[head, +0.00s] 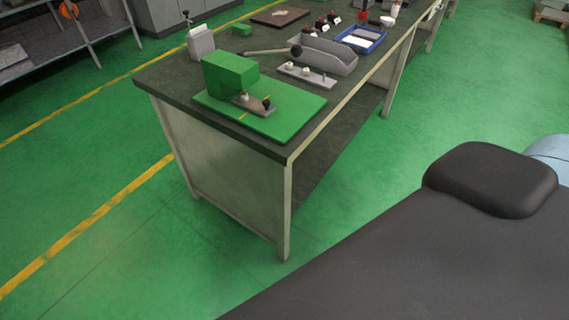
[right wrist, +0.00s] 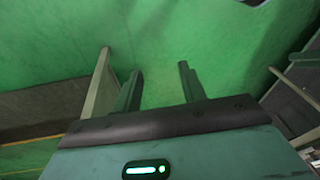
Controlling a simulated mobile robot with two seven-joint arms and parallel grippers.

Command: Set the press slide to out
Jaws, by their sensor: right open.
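The press stands on the near end of the workbench in the head view. It has a green block (head: 230,75) on a flat green base plate (head: 298,108). A small grey-brown slide (head: 255,104) with a dark knob lies on the plate in front of the block, with yellow marks beside it. My right gripper (right wrist: 158,84) shows in the right wrist view, with its two fingers apart and nothing between them. It is over the green floor, and the press is not seen in that view. My left gripper is in neither view.
The floor (head: 440,115) right of the bench is clear.

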